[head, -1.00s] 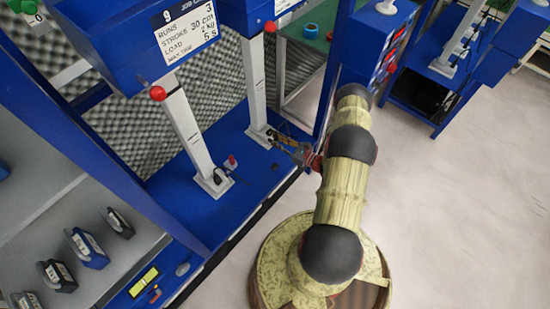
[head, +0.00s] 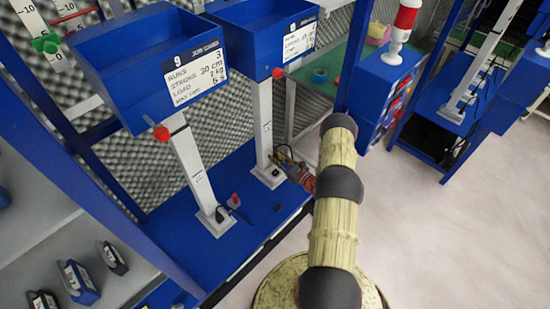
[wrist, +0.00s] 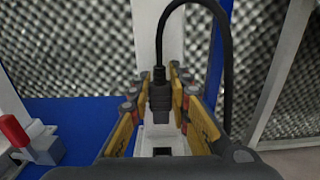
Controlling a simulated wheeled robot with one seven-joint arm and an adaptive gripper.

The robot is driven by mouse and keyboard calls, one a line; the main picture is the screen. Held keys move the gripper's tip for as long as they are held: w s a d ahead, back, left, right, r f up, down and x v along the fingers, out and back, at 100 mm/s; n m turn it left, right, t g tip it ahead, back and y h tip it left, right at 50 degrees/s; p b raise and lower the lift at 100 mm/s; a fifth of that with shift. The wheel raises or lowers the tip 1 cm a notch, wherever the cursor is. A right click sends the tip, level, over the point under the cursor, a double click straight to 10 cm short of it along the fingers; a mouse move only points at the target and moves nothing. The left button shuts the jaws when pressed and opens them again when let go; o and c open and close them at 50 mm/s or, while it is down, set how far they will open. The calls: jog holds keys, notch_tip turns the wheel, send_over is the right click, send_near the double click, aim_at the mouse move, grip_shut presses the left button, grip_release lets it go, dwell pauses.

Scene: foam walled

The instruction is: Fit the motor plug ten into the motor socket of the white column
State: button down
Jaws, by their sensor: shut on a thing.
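My gripper (head: 283,155) is at the foot of the right white column (head: 263,125), a little above its base. In the wrist view, its yellow fingers (wrist: 160,108) are shut on a black plug (wrist: 158,98), held upright with its cable looping up and over to the right. The column (wrist: 146,45) rises just behind the plug. A dark opening, apparently the motor socket (wrist: 162,151), shows in the white base below the plug. The plug looks apart from it; the gripper body partly hides the base. The plug's number cannot be read.
A second white column (head: 195,165) stands to the left under a job card marked 9. A small block with a red knob (head: 235,199) sits beside its foot and shows in the wrist view (wrist: 32,140). Blue bins (head: 150,55) overhang the columns. A blue post stands right of my gripper.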

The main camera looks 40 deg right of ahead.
jog(key=shift+f+b, duration=2.4)
jog(key=shift+f, duration=0.5)
jog(key=shift+f+b, duration=1.45)
jog(key=c, duration=1.7)
grip_release()
jog(key=shift+o, duration=0.6)
jog(key=s, duration=1.2)
jog(key=shift+d, duration=0.45)
